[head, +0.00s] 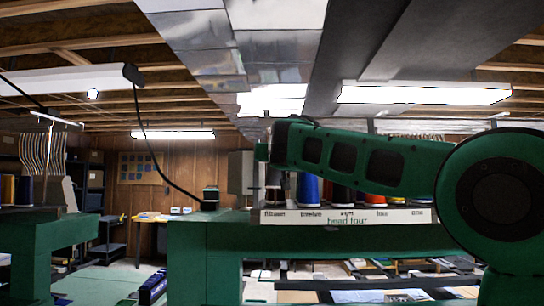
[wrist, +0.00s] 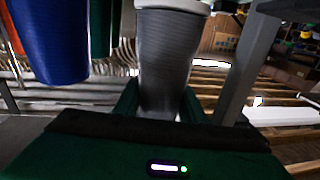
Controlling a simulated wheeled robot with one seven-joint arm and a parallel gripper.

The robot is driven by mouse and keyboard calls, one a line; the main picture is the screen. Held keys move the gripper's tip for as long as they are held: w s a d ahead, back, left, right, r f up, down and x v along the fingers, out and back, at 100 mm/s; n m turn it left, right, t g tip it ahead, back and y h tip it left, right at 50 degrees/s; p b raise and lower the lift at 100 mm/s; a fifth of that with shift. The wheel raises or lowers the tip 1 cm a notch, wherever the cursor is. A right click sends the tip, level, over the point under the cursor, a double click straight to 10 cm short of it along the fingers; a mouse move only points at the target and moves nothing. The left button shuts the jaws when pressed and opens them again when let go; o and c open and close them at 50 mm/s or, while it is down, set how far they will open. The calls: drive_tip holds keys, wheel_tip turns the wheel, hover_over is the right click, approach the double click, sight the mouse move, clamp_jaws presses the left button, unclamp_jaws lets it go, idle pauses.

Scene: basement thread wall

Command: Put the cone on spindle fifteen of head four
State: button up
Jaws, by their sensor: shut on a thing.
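A grey cone (wrist: 172,60) stands between the two green fingers of my gripper (wrist: 160,101) in the wrist view, which is upside down. My gripper is shut on it, and a pale rim shows at the cone's base. In the head view my green arm reaches left across the rack. A dark cone (head: 274,188) shows below the arm's end, above the label "fifteen" on the head four label strip (head: 345,216). I cannot tell whether the grey cone is seated on a spindle; its lower end is cut off in the wrist view.
A blue cone (head: 308,188) stands by the "twelve" label, with a red cone (head: 341,193) and an orange cone (head: 375,199) farther right. The blue cone (wrist: 48,40) and a green cone (wrist: 104,28) are close beside the held cone. A grey post (wrist: 248,65) stands on its other side.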

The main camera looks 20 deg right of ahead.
drive_tip(key=shift+f, duration=2.05)
drive_tip(key=shift+s+a, duration=0.1)
drive_tip(key=shift+s, duration=0.15)
drive_tip(key=shift+f, duration=0.25)
drive_tip(key=o, duration=1.3)
drive_tip(key=shift+o, duration=0.2)
